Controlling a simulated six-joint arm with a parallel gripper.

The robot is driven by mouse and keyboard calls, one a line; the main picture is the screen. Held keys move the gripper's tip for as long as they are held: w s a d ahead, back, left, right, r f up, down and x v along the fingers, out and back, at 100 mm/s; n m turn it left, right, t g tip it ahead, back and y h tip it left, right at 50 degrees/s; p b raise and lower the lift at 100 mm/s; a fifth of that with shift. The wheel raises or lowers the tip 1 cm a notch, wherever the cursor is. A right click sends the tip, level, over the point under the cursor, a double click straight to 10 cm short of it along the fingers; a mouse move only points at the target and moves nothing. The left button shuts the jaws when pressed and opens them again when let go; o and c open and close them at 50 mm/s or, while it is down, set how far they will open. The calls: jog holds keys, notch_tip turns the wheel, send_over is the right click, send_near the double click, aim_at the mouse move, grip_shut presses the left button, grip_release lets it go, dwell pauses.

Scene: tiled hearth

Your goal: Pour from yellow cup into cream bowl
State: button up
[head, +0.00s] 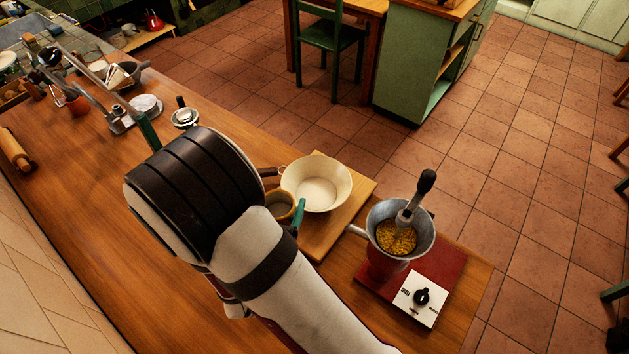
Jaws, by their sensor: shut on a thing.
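The cream bowl (342,178) stands upright on a wooden board on the counter, and its visible inside looks empty. The yellow cup (287,221) is just left of the bowl, close against its rim in the picture and partly hidden by my arm. My gripper (284,197) is at the cup and shut on it; a dark part shows above the cup and a teal part at its right. The cup's opening faces up toward the camera, with a greyish inside. I cannot tell its contents, its exact tilt, or whether it touches the bowl.
A grinder with a metal hopper (378,218) of yellow grains stands right of the wooden board (352,207). A rolling pin (15,150) and several utensils lie at left. The counter's far edge runs behind the bowl, above the tiled floor.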

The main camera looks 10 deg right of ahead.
jog(key=shift+r, duration=0.1)
jog(key=w+d+r+m+g+h, duration=0.1)
jog(key=w+m, duration=0.1)
jog(key=w+d+r+m+g+h, duration=0.1)
jog(key=w+r+m+g, duration=0.1)
jog(key=shift+d+r+m, duration=0.25)
jog(key=shift+d+m, duration=0.05)
jog(key=shift+d, duration=0.1)
jog(key=shift+w+a+f+m+g, duration=0.1)
jog(key=shift+w+a+m+g, duration=0.45)
jog(key=shift+w+m+g, duration=0.3)
jog(key=shift+w+a+f+m+g, duration=0.1)
jog(key=shift+w+a+m+g, duration=0.45)
jog(key=shift+w+m+g, duration=0.25)
jog(key=shift+s+a+f+m+g+y, duration=0.1)
jog(key=shift+a+f+m+g+y, duration=0.2)
jog(key=shift+y, duration=0.55)
jog(key=shift+s+a+f+m+g+y, duration=0.2)
jog(key=shift+f+g+y, duration=0.2)
jog(key=shift+y, duration=0.5)
jog(key=shift+s+a+f+m+g+y, duration=0.15)
jog(key=shift+a+f+g+y, duration=0.15)
jog(key=shift+y, duration=0.55)
